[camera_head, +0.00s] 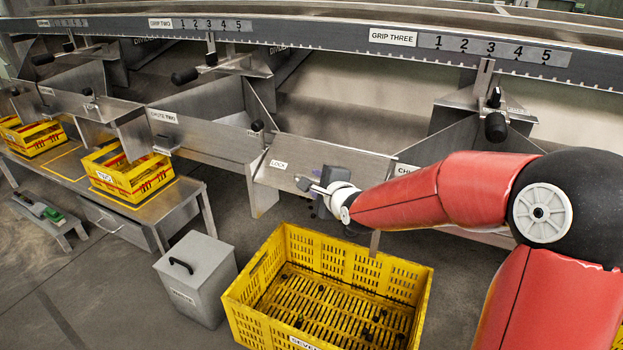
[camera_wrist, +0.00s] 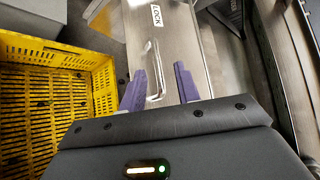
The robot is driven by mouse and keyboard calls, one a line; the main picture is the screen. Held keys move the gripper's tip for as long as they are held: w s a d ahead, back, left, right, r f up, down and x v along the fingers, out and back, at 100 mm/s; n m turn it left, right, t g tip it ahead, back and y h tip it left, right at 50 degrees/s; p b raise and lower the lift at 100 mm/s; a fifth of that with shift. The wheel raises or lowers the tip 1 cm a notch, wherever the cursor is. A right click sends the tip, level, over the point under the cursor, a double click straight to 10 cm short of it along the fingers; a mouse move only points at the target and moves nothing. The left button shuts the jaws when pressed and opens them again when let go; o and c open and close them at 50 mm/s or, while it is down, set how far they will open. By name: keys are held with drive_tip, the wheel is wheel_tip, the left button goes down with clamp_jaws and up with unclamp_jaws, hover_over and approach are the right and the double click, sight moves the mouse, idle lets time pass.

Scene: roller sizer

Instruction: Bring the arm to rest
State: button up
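My gripper (camera_wrist: 159,90) is in the wrist view with its two purple fingers apart and nothing between them. Beyond the fingers is a steel panel with a bent wire handle (camera_wrist: 153,72) and a label reading LOCK (camera_wrist: 156,16). In the head view my red arm reaches in from the right, and my gripper (camera_head: 312,187) is in front of the steel chute panel, near the LOCK label (camera_head: 279,164). Whether the fingers touch the handle cannot be told.
A yellow crate marked SEVEN (camera_head: 400,268) stands on the floor below my arm. A grey lidded bin (camera_head: 195,278) is left of it. Yellow crates, one marked TWO (camera_head: 128,172), sit on a bench at left. Grip levers (camera_head: 495,127) hang below the long numbered rail.

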drive_tip(key=shift+v, duration=0.9)
drive_tip(key=s+d+n+g+h, duration=0.2)
drive_tip(key=s+d+n, duration=0.3)
drive_tip(key=s, duration=0.6)
drive_tip(key=s+d+r+n+g+h, duration=0.1)
drive_tip(key=s+d+n, duration=0.4)
drive_tip(key=s, duration=0.5)
drive_tip(key=s+d+r+n+g+h, duration=0.1)
drive_tip(key=s+d+n+g+h, duration=0.2)
drive_tip(key=s+n, duration=0.4)
drive_tip(key=s+d+g, duration=0.1)
drive_tip(key=s+d, duration=0.1)
drive_tip(key=s, duration=0.2)
drive_tip(key=shift+s+d+r, duration=0.2)
drive_tip(key=shift+s+r, duration=0.05)
drive_tip(key=shift+s, duration=0.15)
